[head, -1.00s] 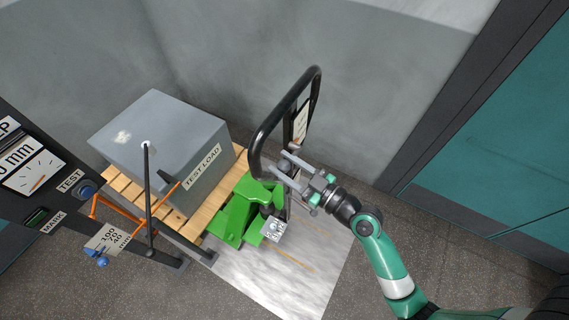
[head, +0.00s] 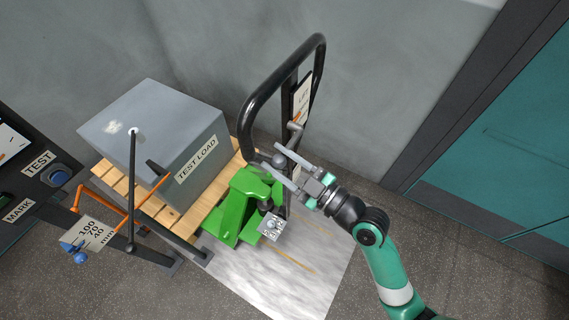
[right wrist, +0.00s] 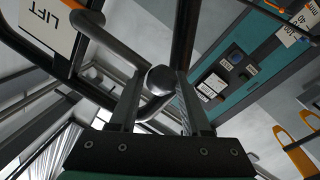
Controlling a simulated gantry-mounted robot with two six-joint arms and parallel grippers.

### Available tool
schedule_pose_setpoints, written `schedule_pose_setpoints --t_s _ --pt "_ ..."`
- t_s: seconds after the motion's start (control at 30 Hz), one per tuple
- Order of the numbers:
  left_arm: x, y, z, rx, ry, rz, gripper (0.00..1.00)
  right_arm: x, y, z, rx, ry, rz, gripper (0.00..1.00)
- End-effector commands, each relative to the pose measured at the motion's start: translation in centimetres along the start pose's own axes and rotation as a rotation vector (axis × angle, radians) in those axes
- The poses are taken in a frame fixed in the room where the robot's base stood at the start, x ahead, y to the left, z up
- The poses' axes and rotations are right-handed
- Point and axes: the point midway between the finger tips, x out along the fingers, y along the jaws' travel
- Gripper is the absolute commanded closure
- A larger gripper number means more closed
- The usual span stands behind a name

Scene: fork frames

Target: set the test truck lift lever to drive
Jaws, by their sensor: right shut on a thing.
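The test truck is a green pallet truck (head: 236,212) with a tall black loop handle (head: 262,100). A lettered plate (head: 303,92) sits inside the loop; it reads LIFT in the right wrist view (right wrist: 58,36). The grey lift lever (head: 295,127) comes out below the plate. In the right wrist view, the lever (right wrist: 108,41) runs down to a round dark knob (right wrist: 160,79) between the fingers. My right gripper (head: 277,164) is shut on this knob, beside the handle. The lever's position marks are not readable. My left gripper is not in view.
A grey block marked TEST LOAD (head: 160,125) stands on a wooden pallet (head: 203,203). At left is a dark post with TEST and MARK labels (head: 38,162) and an orange linkage (head: 100,198). A grey wall stands behind; a teal door (head: 500,120) is at right.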

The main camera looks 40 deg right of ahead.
Motion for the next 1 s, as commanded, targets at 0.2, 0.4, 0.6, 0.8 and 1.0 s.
schedule_pose_setpoints --t_s 0.2,0.4,0.6,0.8,1.0 --pt "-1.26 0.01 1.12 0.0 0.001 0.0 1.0 -0.05 -0.38 0.84 -0.06 0.003 0.001 1.0" --pt "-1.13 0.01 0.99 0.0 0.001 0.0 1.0 -0.05 -0.27 0.7 -0.06 0.003 0.002 1.0" --pt "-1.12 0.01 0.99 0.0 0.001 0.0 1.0 -0.05 -0.23 0.62 -0.06 0.005 0.003 0.28" --pt "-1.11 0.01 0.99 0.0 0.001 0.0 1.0 -0.05 -0.19 0.46 -0.061 0.009 0.004 0.24" --pt "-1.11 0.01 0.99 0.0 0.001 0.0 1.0 -0.06 -0.16 0.36 -0.061 0.011 0.005 0.24"
